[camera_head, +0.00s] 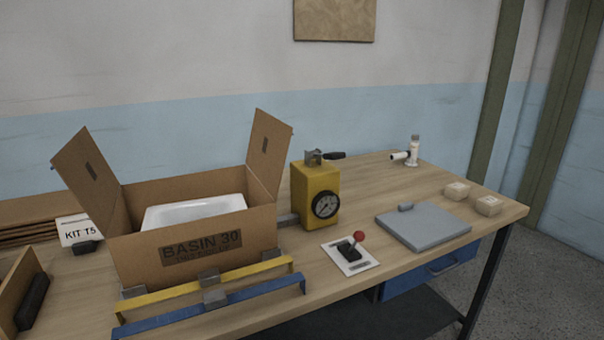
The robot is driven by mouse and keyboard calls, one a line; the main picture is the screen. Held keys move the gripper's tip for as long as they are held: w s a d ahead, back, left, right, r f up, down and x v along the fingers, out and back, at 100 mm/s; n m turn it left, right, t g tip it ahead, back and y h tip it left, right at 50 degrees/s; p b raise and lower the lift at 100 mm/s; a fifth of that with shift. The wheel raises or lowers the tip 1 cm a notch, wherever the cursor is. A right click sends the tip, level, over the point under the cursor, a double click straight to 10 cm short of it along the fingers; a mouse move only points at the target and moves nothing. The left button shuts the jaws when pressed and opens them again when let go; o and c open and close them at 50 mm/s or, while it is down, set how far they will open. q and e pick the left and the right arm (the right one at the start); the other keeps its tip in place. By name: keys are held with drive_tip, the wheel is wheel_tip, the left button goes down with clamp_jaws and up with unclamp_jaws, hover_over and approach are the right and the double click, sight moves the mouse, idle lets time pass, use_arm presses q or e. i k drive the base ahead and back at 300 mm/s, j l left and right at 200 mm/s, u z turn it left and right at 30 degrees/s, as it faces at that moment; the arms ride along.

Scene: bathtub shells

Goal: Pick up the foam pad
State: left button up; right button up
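A flat grey square slab (424,226), which looks like the foam pad, lies on the right part of the wooden table (340,285). Neither of my grippers shows in the head view.
A yellow device (316,190) with a dial and a red-knobbed lever on a plate (351,254) stand left of the slab. Two small beige blocks (456,191) (488,205) lie to its right. Yellow (190,288) and blue (245,297) bars run before the box.

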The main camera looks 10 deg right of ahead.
sight(421, 226)
drive_tip(key=i+l+z, duration=0.2)
drive_tip(key=l, duration=0.2)
drive_tip(key=i+l+z, duration=0.2)
drive_tip(key=l, duration=0.25)
drive_tip(key=i+l+z, duration=0.2)
drive_tip(key=l, duration=0.2)
drive_tip(key=k, duration=0.1)
